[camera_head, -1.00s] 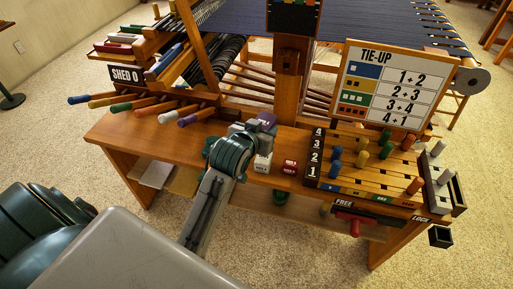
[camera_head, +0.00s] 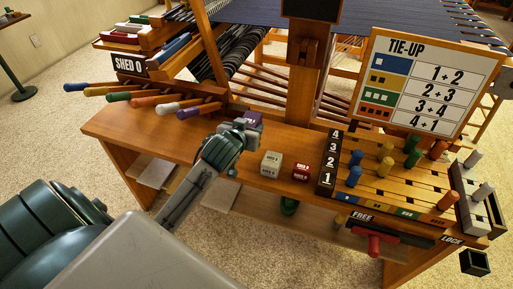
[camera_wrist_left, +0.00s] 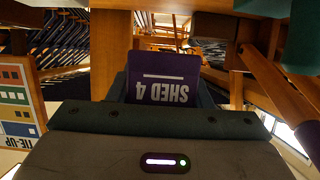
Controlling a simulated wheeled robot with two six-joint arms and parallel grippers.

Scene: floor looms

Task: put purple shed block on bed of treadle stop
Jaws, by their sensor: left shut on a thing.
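The purple shed block (camera_head: 254,117) is between the fingers of my left gripper (camera_head: 243,127), above the wooden bench top towards its back. In the left wrist view the purple block (camera_wrist_left: 163,75) shows white "SHED 4" lettering, upside down, with a dark finger on each side. In the head view the gripper hides much of it, and its height over the bench is hard to tell. A red handle (camera_head: 374,240) sits at the bench's front right, between "FREE" and "LOCK" labels. I cannot tell which part is the treadle stop's bed. My right gripper is not in view.
A pale block (camera_head: 271,163) and a red block (camera_head: 301,171) stand on the bench right of my gripper. The peg board (camera_head: 384,187) and tie-up sign (camera_head: 419,83) are farther right. Coloured lever handles (camera_head: 145,100) jut out at left.

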